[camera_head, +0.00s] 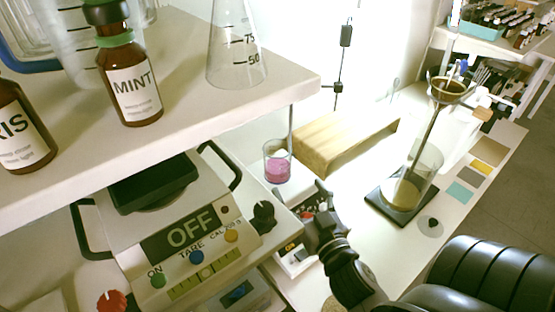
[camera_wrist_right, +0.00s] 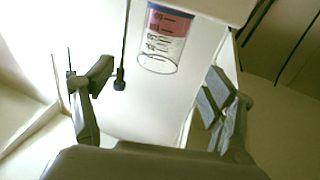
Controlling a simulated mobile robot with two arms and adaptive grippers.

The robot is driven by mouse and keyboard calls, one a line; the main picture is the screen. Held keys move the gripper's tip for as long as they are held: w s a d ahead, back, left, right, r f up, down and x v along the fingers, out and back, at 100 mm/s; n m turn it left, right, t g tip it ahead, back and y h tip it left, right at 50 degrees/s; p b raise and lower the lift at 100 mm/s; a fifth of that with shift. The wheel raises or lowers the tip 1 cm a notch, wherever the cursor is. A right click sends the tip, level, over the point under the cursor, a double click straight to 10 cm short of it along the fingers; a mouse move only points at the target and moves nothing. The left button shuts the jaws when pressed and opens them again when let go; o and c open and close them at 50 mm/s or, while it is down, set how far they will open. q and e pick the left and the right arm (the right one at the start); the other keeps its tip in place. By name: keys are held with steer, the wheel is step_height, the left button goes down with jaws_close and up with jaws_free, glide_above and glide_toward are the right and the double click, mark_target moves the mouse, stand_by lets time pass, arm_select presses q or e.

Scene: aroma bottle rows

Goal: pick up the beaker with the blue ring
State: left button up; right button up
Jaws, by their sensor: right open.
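A small clear beaker (camera_head: 277,163) with pink liquid stands beyond the balance in the head view. In the right wrist view the beaker (camera_wrist_right: 163,42) appears near the top, with black markings, pink contents and a blue band at the cropped top edge. My right gripper (camera_head: 318,205) is in front of the beaker and to its lower right in the head view. In the wrist view its two fingers are spread wide and empty, with the beaker ahead between them, apart from both. The blue band is not clear in the head view. My left gripper is not in view.
A balance (camera_head: 190,225) reading OFF stands left of the gripper. Above is a shelf (camera_head: 225,110) with a MINT bottle (camera_head: 130,75) and a flask (camera_head: 237,50).

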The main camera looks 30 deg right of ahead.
mark_target(284, 167)
steer(key=x, duration=0.4)
steer(key=shift+d+p, duration=0.1)
steer(key=shift+p, duration=0.3)
steer(key=x, duration=0.3)
steer(key=shift+w+p, duration=0.15)
steer(key=shift+p, duration=0.15)
steer(key=shift+w, duration=0.4)
steer(key=x, duration=0.1)
steer(key=p+x, duration=0.1)
steer(key=x, duration=0.1)
steer(key=shift+w+a, duration=0.2)
steer(key=shift+w, duration=0.05)
steer(key=shift+w+d+f, duration=0.1)
steer(key=shift+w, duration=0.3)
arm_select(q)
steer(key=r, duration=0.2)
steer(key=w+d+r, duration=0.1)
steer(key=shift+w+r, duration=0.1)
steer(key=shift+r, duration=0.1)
arm_select(e)
steer(key=shift+s, duration=0.1)
